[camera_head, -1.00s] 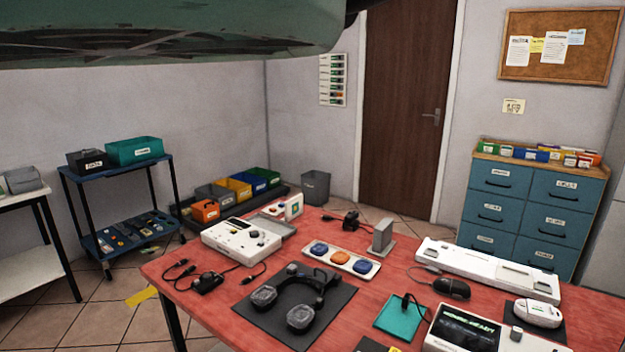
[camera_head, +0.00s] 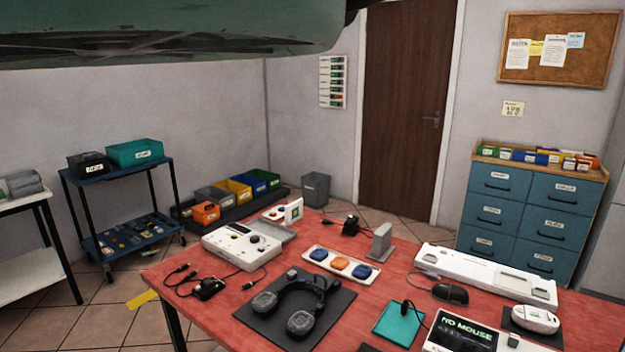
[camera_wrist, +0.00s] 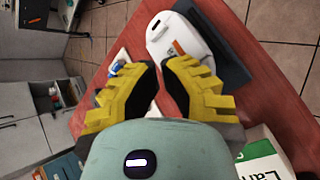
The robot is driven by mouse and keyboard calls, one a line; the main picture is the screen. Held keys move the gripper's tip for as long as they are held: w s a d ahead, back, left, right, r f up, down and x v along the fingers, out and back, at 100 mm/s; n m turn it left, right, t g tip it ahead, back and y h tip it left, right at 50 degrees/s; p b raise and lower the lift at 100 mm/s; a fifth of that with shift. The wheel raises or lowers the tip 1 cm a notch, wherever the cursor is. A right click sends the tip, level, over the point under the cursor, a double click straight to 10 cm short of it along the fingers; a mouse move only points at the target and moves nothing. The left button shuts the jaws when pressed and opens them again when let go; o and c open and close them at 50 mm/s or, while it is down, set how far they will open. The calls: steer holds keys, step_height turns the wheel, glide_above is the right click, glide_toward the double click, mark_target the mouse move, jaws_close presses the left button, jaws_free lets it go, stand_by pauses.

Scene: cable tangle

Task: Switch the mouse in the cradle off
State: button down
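A white mouse (camera_head: 535,318) lies in a dark cradle (camera_head: 511,325) at the right end of the red table. In the wrist view the mouse (camera_wrist: 170,35) lies just beyond my fingertips, with a small orange mark at its near edge. The dark cradle (camera_wrist: 228,62) shows to its right. My gripper (camera_wrist: 161,66) has yellow fingers pointing at the mouse, with a narrow gap between the tips and nothing visible between them. Whether a tip touches the mouse is unclear. A display box (camera_head: 463,330) left of the cradle reads "NO MOUSE".
A black mouse (camera_head: 450,294) and a long white bar unit (camera_head: 485,273) lie behind the display box. A teal pad (camera_head: 398,322) and a headset (camera_head: 300,300) are farther left. A green-and-white box (camera_wrist: 262,160) is close at lower right in the wrist view.

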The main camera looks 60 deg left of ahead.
step_height(320, 180, up, 6)
steer(key=p, duration=0.6)
steer(key=shift+a, duration=0.1)
